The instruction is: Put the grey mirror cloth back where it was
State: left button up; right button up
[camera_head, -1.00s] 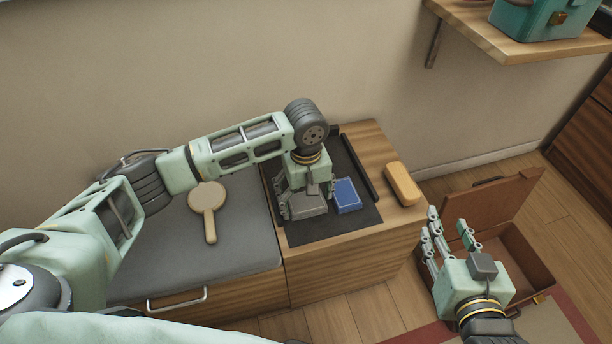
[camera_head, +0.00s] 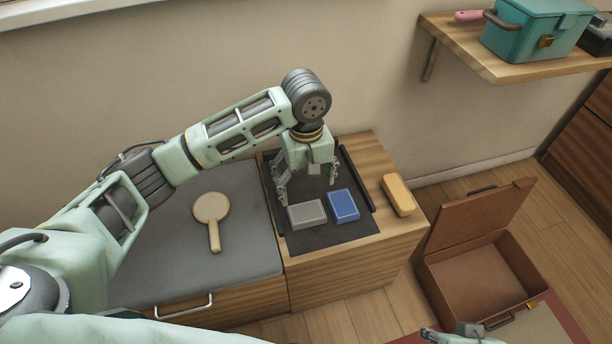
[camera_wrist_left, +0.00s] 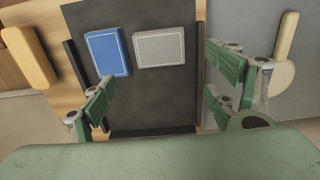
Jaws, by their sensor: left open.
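The grey mirror cloth (camera_head: 307,214) is a flat grey block lying on a black mat (camera_head: 330,237) on the wooden cabinet top. It also shows in the left wrist view (camera_wrist_left: 159,47). A blue block (camera_head: 343,206) lies just to its right in the head view. My left gripper (camera_head: 306,188) is open and empty above the mat, behind the cloth and apart from it. In the left wrist view the fingers (camera_wrist_left: 160,95) are spread wide, with the cloth beyond them. My right gripper (camera_head: 462,334) is only partly visible at the bottom edge; its fingers cannot be made out.
A tan block (camera_head: 398,195) lies on the wood right of the mat. A round hand mirror (camera_head: 211,212) lies on the grey top at left. A brown case (camera_head: 478,283) stands open on the floor. A wall shelf (camera_head: 500,62) holds a teal box (camera_head: 535,28).

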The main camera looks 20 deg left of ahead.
pick_arm(q)
jog(key=s+d+f+m, duration=0.1)
jog(key=s+d+f, duration=0.1)
jog(key=s+d+f+m+h, duration=0.1)
jog(key=s+d+f+m, duration=0.1)
jog(key=s, duration=0.1)
jog(key=s+d+f+m+h, duration=0.1)
jog(key=s+d+f, duration=0.1)
jog(key=d, duration=0.1)
jog(key=shift+s+m+t, duration=0.2)
jog(key=shift+m+t, duration=0.1)
jog(key=shift+t, duration=0.1)
jog(key=s+a+f+m+t+y, duration=0.1)
jog(key=s+a+m, duration=0.1)
jog(key=s+a, duration=0.4)
jog(key=s+a+f+m+t, duration=0.1)
jog(key=s+a+f+m, duration=0.1)
jog(key=s+a, duration=0.4)
jog(key=s, duration=0.5)
jog(key=shift+a+t+y, duration=0.25)
jog(key=shift+t+y, duration=0.15)
jog(key=shift+f, duration=0.1)
